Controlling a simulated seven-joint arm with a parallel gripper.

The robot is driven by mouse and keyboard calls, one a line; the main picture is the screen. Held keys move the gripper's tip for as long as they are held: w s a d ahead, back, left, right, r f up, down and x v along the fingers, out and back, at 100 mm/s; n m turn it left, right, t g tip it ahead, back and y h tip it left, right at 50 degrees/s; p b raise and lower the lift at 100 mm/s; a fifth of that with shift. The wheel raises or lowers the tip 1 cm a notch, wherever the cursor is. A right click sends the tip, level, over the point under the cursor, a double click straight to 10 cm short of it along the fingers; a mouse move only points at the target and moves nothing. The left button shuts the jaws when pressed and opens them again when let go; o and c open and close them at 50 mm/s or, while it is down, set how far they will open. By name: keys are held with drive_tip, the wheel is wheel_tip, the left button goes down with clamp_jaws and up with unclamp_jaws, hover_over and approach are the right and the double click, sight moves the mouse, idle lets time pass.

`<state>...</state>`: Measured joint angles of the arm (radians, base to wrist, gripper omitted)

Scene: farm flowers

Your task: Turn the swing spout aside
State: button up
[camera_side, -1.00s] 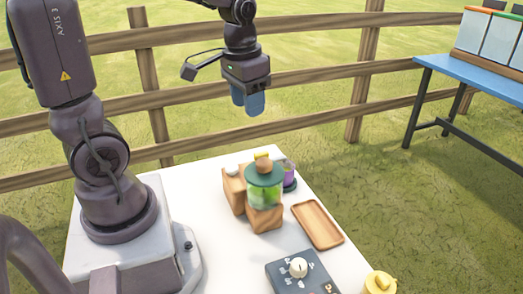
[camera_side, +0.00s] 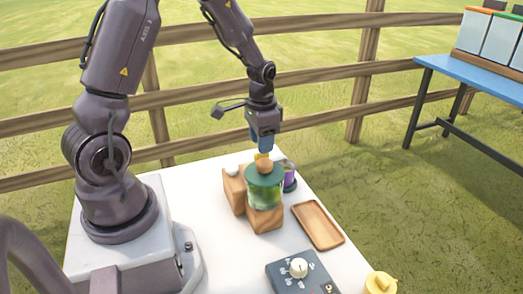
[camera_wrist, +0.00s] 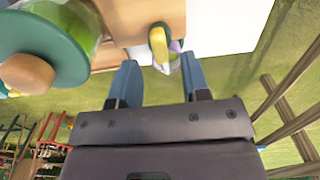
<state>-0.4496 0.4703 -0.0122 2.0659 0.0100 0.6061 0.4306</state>
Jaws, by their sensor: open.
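A wooden dispenser (camera_side: 265,217) stands on the white table, with a green-tinted clear jar (camera_side: 264,194) under a dark green lid with a wooden knob. A yellow piece, which looks like the swing spout (camera_wrist: 158,46), sticks out from the wooden body in the wrist view; in the side view it is mostly hidden behind the knob. My gripper (camera_wrist: 156,82) is open and empty, its two blue fingers apart on either side of the yellow piece's line, a little short of it. In the side view my gripper (camera_side: 263,146) hangs just above and behind the lid.
A purple cup (camera_side: 289,178) stands behind the dispenser. A wooden tray (camera_side: 318,225) lies to its right. A dark panel with a white dial (camera_side: 299,268) and a yellow lidded pot (camera_side: 380,284) are in front. A fence and a blue table (camera_side: 470,78) stand beyond.

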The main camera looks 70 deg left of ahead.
drive_tip(key=shift+f, duration=1.7)
clamp_jaws()
